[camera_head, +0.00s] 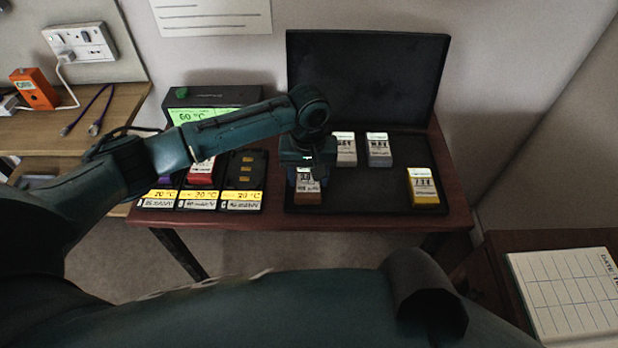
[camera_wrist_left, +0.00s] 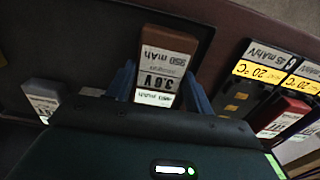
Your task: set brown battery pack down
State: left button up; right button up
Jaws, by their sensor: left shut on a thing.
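The brown battery pack (camera_head: 308,190) is at the front left of the open black case (camera_head: 390,200), with its white label up. My left gripper (camera_head: 308,166) is above it with its jaws around it. The left wrist view shows the brown pack (camera_wrist_left: 166,65) between the two blue fingers of my left gripper (camera_wrist_left: 160,92), which is shut on it. The pack is over the case floor; I cannot tell whether its underside touches it. My right gripper is not in view.
A grey pack (camera_head: 346,150), another grey pack (camera_head: 378,150) and a yellow pack (camera_head: 423,187) stand in the case. To the left is a charger (camera_head: 205,115) with a red pack (camera_head: 201,172) and an empty black bay (camera_head: 243,170). The case floor between brown and yellow is clear.

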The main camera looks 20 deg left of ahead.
aim_at(309, 179)
pick_arm(q)
jog(key=shift+f, duration=0.5)
jog(key=o, duration=0.7)
jog(key=shift+f, duration=0.15)
jog(key=shift+o, duration=0.2)
notch_tip(309, 179, up, 12)
jog(key=p, duration=0.1)
